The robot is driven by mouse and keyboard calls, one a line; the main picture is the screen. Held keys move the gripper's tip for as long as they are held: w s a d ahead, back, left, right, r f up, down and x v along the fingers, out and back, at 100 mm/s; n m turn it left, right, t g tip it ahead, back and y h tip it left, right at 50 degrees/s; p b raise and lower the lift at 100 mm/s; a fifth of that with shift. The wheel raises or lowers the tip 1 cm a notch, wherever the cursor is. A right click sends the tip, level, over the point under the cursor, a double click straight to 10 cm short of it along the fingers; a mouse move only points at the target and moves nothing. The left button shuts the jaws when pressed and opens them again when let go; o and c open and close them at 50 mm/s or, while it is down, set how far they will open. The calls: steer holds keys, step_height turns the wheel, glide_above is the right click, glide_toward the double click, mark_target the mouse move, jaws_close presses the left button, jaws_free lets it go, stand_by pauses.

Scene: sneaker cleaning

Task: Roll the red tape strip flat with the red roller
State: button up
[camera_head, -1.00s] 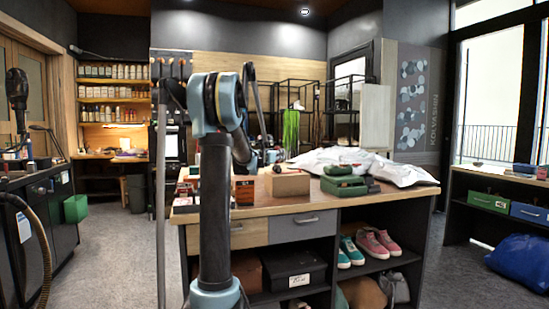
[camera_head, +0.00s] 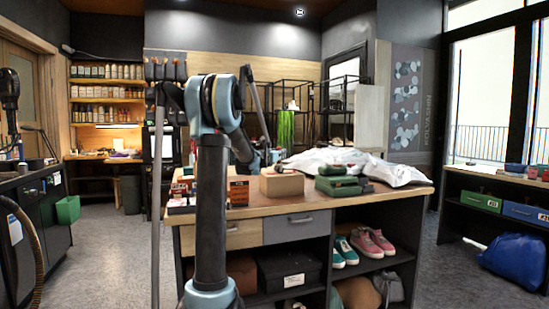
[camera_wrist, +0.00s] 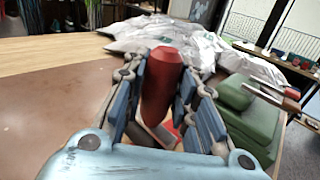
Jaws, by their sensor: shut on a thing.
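In the wrist view, my gripper (camera_wrist: 163,95) is shut on an upright dark red cylinder, which looks like the handle of the red roller (camera_wrist: 161,82). The fingers lie on both sides of it. The roller's lower end is partly hidden by the fingers, and a small bright red patch (camera_wrist: 172,127) shows below it. I cannot tell whether that patch is the red tape strip. In the head view, my arm hides much of the gripper area, and I cannot make out the strip on the workbench (camera_head: 345,207).
A green case (camera_head: 338,187) stands on the bench, also beside my gripper in the wrist view (camera_wrist: 250,115). A cardboard box (camera_head: 282,185) and small orange boxes (camera_head: 238,191) are to its left. White bags (camera_head: 395,172) lie behind. Brown bench surface at the wrist view's left is bare.

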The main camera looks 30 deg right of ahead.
steer(key=shift+s+d, duration=0.1)
steer(key=shift+d, duration=0.2)
steer(key=shift+d, duration=0.1)
steer(key=shift+s+d, duration=0.15)
steer(key=shift+d, duration=0.4)
steer(key=shift+s+d, duration=0.15)
steer(key=shift+d, duration=0.4)
steer(key=shift+s+d, duration=0.15)
steer(key=shift+d, duration=0.45)
steer(key=shift+s+d, duration=0.15)
steer(key=shift+d, duration=0.45)
step_height(320, 180, up, 8)
